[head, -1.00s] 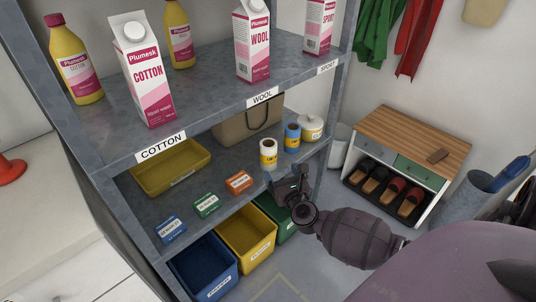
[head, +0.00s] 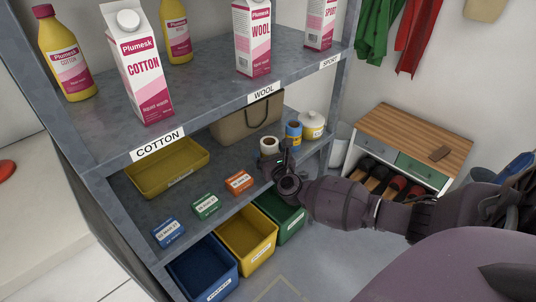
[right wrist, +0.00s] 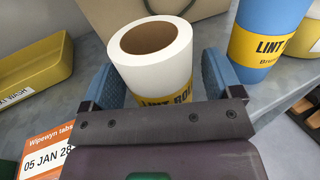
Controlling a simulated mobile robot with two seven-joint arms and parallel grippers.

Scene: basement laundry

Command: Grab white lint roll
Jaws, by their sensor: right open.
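The white lint roll (head: 269,143) stands upright on the middle shelf, with a yellow label band. In the right wrist view the white lint roll (right wrist: 152,50) stands between the two blue fingers of my right gripper (right wrist: 165,85), which is open around it. Its lower part is hidden behind the gripper body. In the head view my right gripper (head: 284,160) reaches in from the right at the shelf's front edge. My left gripper is not in view.
A blue lint roll (head: 293,135) stands close on the right, with a white lidded jar (head: 312,125) beyond it. An orange box (head: 239,182) sits to the left, near the shelf front. A brown bag (head: 240,122) stands behind. The shelf above (head: 215,100) overhangs.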

